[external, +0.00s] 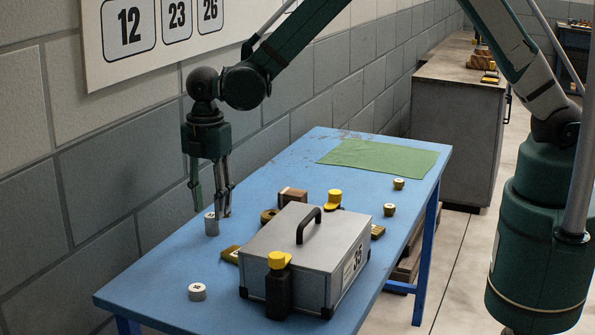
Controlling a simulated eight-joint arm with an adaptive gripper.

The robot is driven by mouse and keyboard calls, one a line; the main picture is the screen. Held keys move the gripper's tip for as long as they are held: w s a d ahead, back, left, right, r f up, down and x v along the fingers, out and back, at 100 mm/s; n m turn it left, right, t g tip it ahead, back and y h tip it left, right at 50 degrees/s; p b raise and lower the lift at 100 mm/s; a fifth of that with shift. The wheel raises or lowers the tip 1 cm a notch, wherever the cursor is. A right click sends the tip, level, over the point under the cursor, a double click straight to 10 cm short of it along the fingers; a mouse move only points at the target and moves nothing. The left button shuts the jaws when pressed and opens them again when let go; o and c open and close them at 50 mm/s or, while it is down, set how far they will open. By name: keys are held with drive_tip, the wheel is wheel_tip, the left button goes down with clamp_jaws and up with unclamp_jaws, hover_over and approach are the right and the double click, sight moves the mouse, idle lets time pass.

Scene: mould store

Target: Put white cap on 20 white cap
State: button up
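A white-grey cylindrical piece (211,225) stands upright on the blue table, near its wall side. It looks taller than the other white cap, and I cannot tell whether it is one piece or two stacked. My gripper (212,212) points straight down over it, its fingers apart with a gap showing on either side of the piece's top. A second white cap (197,292) with a dark mark on top stands alone toward the near left of the table. The number on neither piece is readable, so I cannot tell which is 20.
A grey metal box (290,265) with a black handle stands right of my gripper, a yellow-topped black item (279,285) at its front. Yellow and brown pieces lie around it. A green cloth (378,158) covers the far end.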

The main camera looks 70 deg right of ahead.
sight(213, 214)
wheel_tip(213, 214, up, 10)
drive_tip(key=shift+p, duration=0.35)
idle(0.7)
drive_tip(key=s+d+r+m+t, duration=0.3)
drive_tip(key=s+d+r+m, duration=0.6)
drive_tip(key=s+d+r, duration=0.9)
drive_tip(key=s+d+m+t, duration=0.1)
drive_tip(key=s+d+m, duration=0.2)
drive_tip(key=s, duration=0.4)
drive_tip(key=s+d+m+t, duration=0.1)
drive_tip(key=s+d+m, duration=0.2)
drive_tip(key=s, duration=0.3)
drive_tip(key=s+d+r+m+t, duration=0.1)
drive_tip(key=s+d+m+t, duration=0.1)
drive_tip(key=s, duration=0.5)
drive_tip(key=shift+s+d+m, duration=0.35)
drive_tip(key=shift+d+m, duration=0.15)
drive_tip(key=shift+d, duration=0.55)
